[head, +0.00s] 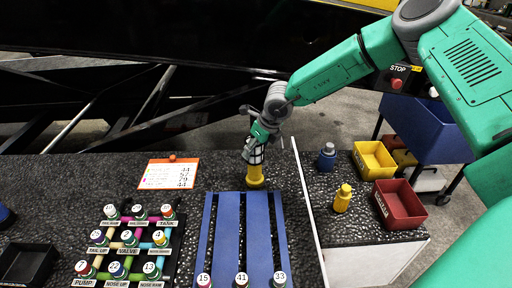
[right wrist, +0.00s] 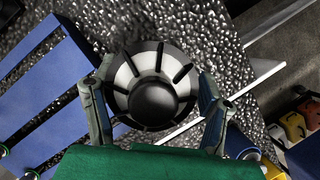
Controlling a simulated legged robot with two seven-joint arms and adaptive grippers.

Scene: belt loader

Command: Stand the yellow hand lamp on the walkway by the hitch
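The yellow hand lamp (head: 255,180) is upright at the far end of the blue slatted panel, its yellow base low and its ribbed head up. My right gripper (head: 256,150) is above it, with its fingers around the head. In the right wrist view, the lamp's black and silver finned head (right wrist: 152,85) fills the space between the fingers, which appear to touch it on both sides. The lamp's yellow body is hidden there. Whether its base touches the surface cannot be told. My left gripper is not in view.
The blue slatted panel (head: 228,230) lies on the dark pebbled surface. Numbered bottles stand in a rack (head: 130,244) at left, beside an orange-edged card (head: 168,174). At right are a yellow bottle (head: 342,199), a blue bottle (head: 327,158), a yellow bin (head: 374,160) and a red bin (head: 399,205).

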